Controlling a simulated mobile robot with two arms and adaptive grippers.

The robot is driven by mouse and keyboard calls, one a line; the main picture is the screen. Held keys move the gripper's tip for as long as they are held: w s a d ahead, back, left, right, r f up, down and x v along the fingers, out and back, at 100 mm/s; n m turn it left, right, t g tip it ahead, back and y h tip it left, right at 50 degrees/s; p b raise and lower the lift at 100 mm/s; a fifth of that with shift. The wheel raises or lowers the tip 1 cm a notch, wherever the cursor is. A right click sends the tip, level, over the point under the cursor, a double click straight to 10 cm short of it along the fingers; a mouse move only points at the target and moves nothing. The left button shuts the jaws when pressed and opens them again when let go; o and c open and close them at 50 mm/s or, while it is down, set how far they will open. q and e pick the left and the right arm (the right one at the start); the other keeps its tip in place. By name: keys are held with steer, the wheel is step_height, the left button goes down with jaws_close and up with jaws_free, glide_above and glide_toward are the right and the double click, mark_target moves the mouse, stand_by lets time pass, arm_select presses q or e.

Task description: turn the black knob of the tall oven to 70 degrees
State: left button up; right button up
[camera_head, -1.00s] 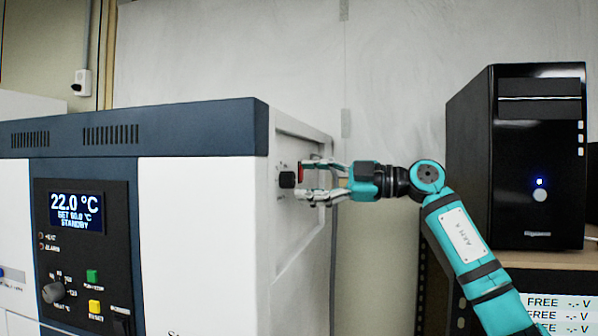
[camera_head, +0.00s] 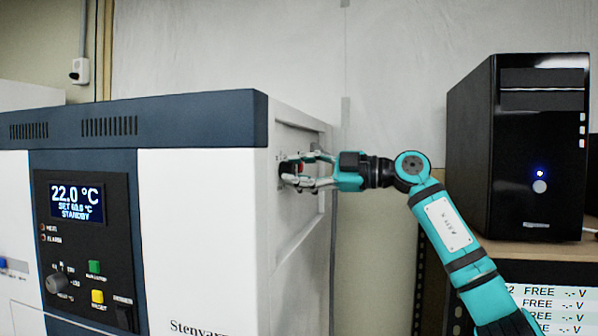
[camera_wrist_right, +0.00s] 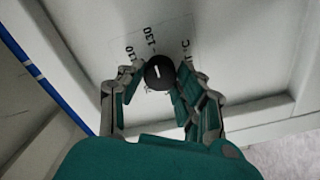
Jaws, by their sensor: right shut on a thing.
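The white oven (camera_head: 205,220) with a dark blue top fills the left half of the head view. A round black knob (camera_wrist_right: 160,72) with a white pointer mark sits on its right side face; printed scale numbers, among them 110 and 130, show around it in the wrist view. In the head view the fingers partly cover the knob. The oven display (camera_head: 76,202) reads 22.0 °C and STANDBY; its small set value is hard to read. My left gripper is out of view.
The front panel carries another knob (camera_head: 57,283), a green button (camera_head: 94,267) and a yellow button (camera_head: 97,296). A black computer tower (camera_head: 515,150) stands at the right. A blue strip (camera_wrist_right: 45,65) shows left in the wrist view.

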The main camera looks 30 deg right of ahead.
steer(key=shift+n, duration=0.3)
steer(key=n, duration=0.3)
steer(key=shift+n, duration=0.4)
steer(key=n, duration=0.3)
steer(key=shift+n, duration=0.3)
steer(key=n, duration=0.3)
steer(key=shift+f+n, duration=0.1)
steer(key=shift+n, duration=0.2)
steer(key=n, duration=0.3)
steer(key=shift+n, duration=0.4)
steer(key=n, duration=1.1)
steer(key=shift+n, duration=0.3)
